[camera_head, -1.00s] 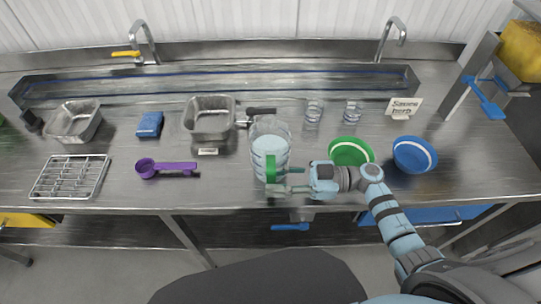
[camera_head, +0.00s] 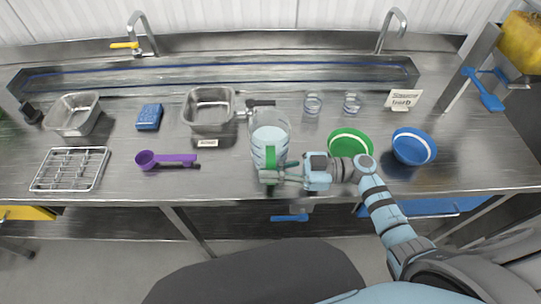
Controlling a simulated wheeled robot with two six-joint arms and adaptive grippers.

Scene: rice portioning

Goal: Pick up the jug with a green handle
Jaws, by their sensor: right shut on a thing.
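The clear jug (camera_head: 270,131) with a green handle (camera_head: 270,158) stands near the front edge of the steel counter, at the middle of the view. It looks filled with something pale. My right gripper (camera_head: 281,172) comes in from the right and is shut on the green handle, which faces the front. The gripper hides the handle's lower part. Whether the jug's base is clear of the counter cannot be told. My left gripper is not in view.
A green bowl (camera_head: 350,136) and a blue bowl (camera_head: 414,159) are right of the jug. Two glasses (camera_head: 313,105) and a sign (camera_head: 404,100) stand behind. A metal pan (camera_head: 209,126), a purple scoop (camera_head: 168,161), a blue sponge (camera_head: 149,117) and a wire rack (camera_head: 70,188) are left.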

